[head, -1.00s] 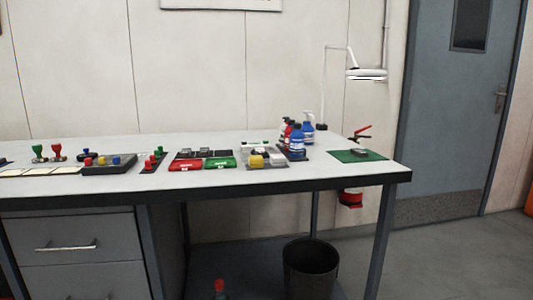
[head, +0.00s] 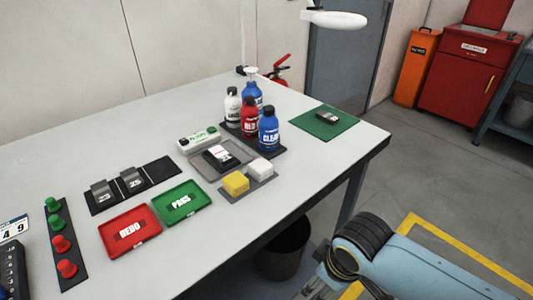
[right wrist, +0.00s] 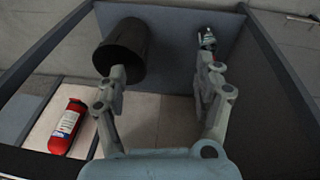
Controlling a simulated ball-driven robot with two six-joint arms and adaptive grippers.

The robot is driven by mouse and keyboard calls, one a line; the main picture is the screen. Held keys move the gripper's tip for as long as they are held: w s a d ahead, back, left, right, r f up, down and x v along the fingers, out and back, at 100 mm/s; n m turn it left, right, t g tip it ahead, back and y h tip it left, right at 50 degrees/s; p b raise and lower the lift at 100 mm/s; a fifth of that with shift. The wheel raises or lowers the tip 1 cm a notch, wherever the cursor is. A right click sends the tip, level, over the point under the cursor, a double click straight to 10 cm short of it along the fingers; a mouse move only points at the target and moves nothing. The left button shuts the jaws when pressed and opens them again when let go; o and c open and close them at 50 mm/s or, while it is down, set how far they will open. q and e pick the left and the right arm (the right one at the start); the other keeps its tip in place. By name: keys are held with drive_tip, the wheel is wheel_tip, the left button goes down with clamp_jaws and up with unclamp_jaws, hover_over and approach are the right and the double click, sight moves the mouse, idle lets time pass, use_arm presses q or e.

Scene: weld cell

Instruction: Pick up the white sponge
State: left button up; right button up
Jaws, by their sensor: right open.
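The white sponge (head: 260,168) is a small white block in the head view, on a dark grey mat (head: 262,183) near the table's front edge. A yellow sponge (head: 235,182) sits beside it on its left. My right gripper (right wrist: 162,85) is open and empty in the right wrist view, pointing toward the area under the table and apart from the sponge. The right arm shows at the lower right of the head view, below table height, with its fingers out of frame. My left gripper is not in view.
Bottles (head: 268,130) stand behind the sponges. Red (head: 130,231) and green (head: 182,203) trays lie to the left; a green mat (head: 325,121) lies to the right. The black bin (right wrist: 128,52) and a fire extinguisher (right wrist: 68,127) show low down. The table's front edge is clear.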

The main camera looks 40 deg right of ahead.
drive_tip(key=w+r+n+p, duration=0.35)
drive_tip(key=r+p, duration=0.25)
drive_tip(key=r, duration=1.3)
drive_tip(key=w+n, duration=0.2)
drive_tip(key=w, duration=0.1)
drive_tip(key=w+n, duration=0.2)
drive_tip(key=w, duration=0.2)
drive_tip(key=w+r+n+g, duration=0.1)
drive_tip(key=w+n, duration=0.1)
drive_tip(key=w, duration=0.1)
drive_tip(key=shift+w+d, duration=0.15)
drive_tip(key=shift+w, duration=0.15)
drive_tip(key=w+r+n, duration=0.1)
drive_tip(key=w+n, duration=0.1)
drive_tip(key=w, duration=0.1)
drive_tip(key=w+r+n+g, duration=0.1)
drive_tip(key=w+n, duration=0.2)
drive_tip(key=w+r+n+p, duration=0.1)
drive_tip(key=w+r+n, duration=0.1)
drive_tip(key=w, duration=0.1)
drive_tip(key=shift+d+y, duration=0.4)
hover_over(258, 166)
drive_tip(key=shift+n, duration=0.25)
drive_tip(key=f, duration=0.4)
drive_tip(key=shift+s+d+f, duration=0.2)
drive_tip(key=shift+d+f, duration=0.05)
drive_tip(key=shift+f, duration=0.1)
drive_tip(key=f, duration=0.5)
drive_tip(key=shift+w+a+f, duration=0.25)
drive_tip(key=c, duration=0.9)
